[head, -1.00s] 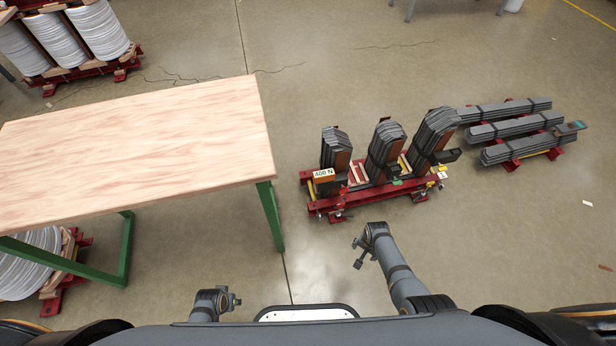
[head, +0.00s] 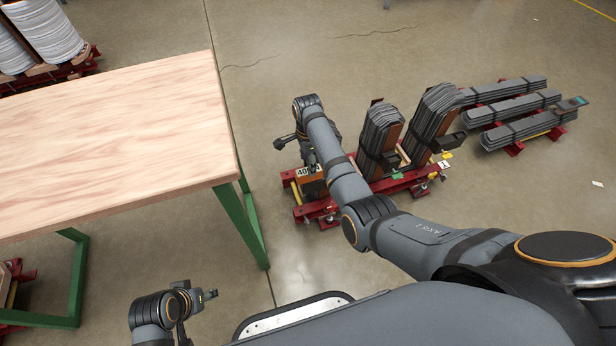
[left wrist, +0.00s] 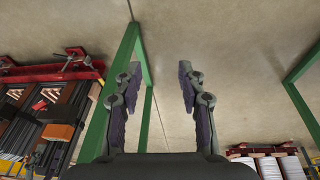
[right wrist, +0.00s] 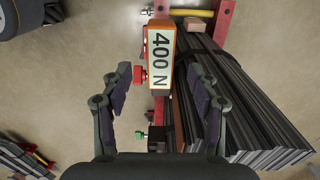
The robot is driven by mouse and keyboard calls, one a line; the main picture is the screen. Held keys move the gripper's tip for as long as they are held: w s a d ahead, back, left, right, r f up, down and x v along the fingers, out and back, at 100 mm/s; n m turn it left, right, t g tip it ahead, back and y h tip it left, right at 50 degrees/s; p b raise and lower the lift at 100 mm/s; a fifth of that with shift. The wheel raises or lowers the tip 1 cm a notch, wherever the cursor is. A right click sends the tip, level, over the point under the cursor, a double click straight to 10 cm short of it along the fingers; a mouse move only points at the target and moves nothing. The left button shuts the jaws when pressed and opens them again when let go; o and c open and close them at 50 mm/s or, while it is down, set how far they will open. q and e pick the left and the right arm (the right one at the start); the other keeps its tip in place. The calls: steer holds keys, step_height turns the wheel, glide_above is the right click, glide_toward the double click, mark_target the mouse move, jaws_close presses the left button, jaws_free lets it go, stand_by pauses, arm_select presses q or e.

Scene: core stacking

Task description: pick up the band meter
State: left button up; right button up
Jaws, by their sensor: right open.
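The band meter, an orange box with a white face reading 400 N, shows in the right wrist view (right wrist: 160,58). It is at the left end of the red core frame (head: 420,178), and shows in the head view (head: 311,183), partly hidden by my right arm. My right gripper (right wrist: 159,78) is open and empty, its fingers apart on either side of the box's near end; I cannot tell the height gap. It also shows in the head view (head: 299,145). My left gripper (left wrist: 160,68) is open and empty near the table; it also shows in the head view (head: 207,295).
Dark lamination stacks (head: 381,135) stand upright on the core frame, close beside the meter. A wooden table (head: 110,130) with green legs is at the left. Flat bundled laminations (head: 520,130) lie at the right. Bare floor lies between table and frame.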

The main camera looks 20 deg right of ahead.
steer(key=f+b, duration=0.3)
steer(key=f, duration=0.2)
steer(key=shift+d+f, duration=0.2)
arm_select(q)
steer(key=f, duration=0.1)
steer(key=f+t, duration=0.1)
steer(key=d+f+t, duration=0.1)
steer(key=shift+w+h, duration=0.3)
steer(key=shift+w, duration=0.1)
steer(key=shift+r, duration=0.15)
arm_select(e)
steer(key=shift+f, duration=0.2)
jaws_close()
